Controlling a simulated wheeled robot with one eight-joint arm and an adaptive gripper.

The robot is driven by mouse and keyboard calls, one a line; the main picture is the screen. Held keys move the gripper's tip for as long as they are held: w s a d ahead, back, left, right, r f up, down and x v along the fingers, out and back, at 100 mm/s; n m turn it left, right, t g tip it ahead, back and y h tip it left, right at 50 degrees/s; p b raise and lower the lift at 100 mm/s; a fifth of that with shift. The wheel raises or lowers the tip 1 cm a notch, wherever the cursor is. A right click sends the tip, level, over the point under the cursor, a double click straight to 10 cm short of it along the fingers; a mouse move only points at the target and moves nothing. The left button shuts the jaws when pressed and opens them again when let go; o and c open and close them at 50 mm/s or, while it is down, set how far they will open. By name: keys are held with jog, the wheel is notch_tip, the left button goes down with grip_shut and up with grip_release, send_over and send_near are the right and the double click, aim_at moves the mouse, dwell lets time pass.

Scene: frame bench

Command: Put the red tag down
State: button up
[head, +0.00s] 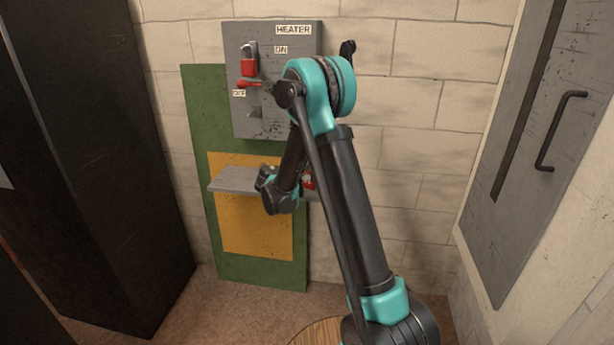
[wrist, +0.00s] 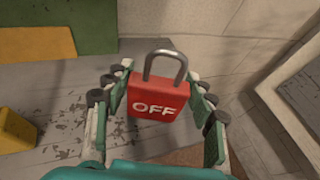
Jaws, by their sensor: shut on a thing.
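The red tag (wrist: 158,97) is a red padlock-shaped block marked OFF with a grey metal shackle, upright in the wrist view. My gripper (wrist: 157,103) is shut on it, with a finger on either side. In the head view a small bit of red (head: 309,183) shows beside my arm, over the grey shelf (head: 232,180); my arm hides most of that spot. The shelf's scuffed surface (wrist: 65,115) also shows below the tag in the wrist view. I cannot tell whether the tag touches the shelf.
A grey HEATER panel (head: 296,95) on the wall carries another red padlock (head: 248,67) and a red lever (head: 249,84). A yellow block (wrist: 15,131) stands on the shelf at left in the wrist view. A dark cabinet (head: 95,150) stands left; a grey door (head: 535,150) is right.

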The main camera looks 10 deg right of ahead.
jog(key=shift+f, duration=0.3)
jog(key=shift+f, duration=0.1)
jog(key=o, duration=1.1)
jog(key=shift+o, duration=0.2)
